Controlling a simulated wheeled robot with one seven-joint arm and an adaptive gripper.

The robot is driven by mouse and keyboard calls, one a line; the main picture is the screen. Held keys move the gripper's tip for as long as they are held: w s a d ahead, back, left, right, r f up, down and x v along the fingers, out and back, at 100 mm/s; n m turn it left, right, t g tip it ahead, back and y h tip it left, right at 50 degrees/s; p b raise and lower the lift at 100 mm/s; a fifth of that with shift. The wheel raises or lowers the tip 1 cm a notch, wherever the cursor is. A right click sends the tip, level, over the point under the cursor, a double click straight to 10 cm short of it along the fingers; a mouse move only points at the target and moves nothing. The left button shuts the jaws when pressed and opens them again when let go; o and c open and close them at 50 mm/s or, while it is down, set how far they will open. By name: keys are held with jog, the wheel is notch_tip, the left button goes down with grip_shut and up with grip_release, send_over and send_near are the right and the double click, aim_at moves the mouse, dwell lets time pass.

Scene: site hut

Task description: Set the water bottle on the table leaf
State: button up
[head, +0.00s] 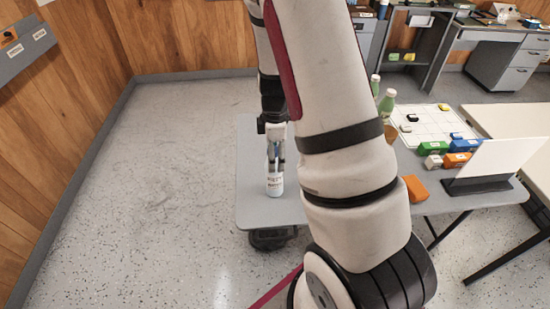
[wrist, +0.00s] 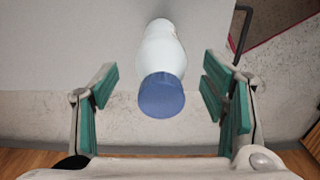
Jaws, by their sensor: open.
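The water bottle (head: 275,185) is white with a blue cap and stands upright on the grey table leaf (head: 250,205), near its left part. In the wrist view the bottle (wrist: 161,55) points its blue cap toward the camera, and its lower end meets the grey surface. My gripper (head: 275,163) is above and around the upper part of the bottle. In the wrist view my gripper (wrist: 160,88) is open, with one green-padded finger on each side of the bottle and a visible gap on both sides.
Right of my arm stand green bottles (head: 387,102), a white grid board (head: 425,122), several coloured blocks (head: 434,147), an orange block (head: 415,189) and an upright white panel (head: 495,157). A wood-panelled wall (head: 60,110) is at the left. The floor (head: 170,170) between is clear.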

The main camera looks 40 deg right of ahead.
notch_tip(320, 180, up, 10)
jog(key=shift+f, duration=0.1)
jog(key=shift+a+r, duration=0.15)
jog(key=shift+r, duration=0.25)
jog(key=s+a+r+m+t, duration=0.1)
jog(key=s+a+r+m, duration=0.2)
jog(key=a+r, duration=0.3)
jog(key=s+a+r+m+t, duration=0.2)
jog(key=s+a+r, duration=0.1)
jog(key=a+r, duration=0.3)
jog(key=s+a+r+m+t, duration=0.1)
jog(key=s+a+r+m, duration=0.1)
jog(key=s, duration=0.3)
jog(key=s+a+r+m+t, duration=0.1)
jog(key=s+a+r+m, duration=0.2)
jog(key=s, duration=0.3)
jog(key=shift+a+r+m, duration=0.3)
jog(key=shift+r+m, duration=0.3)
jog(key=shift+r, duration=0.3)
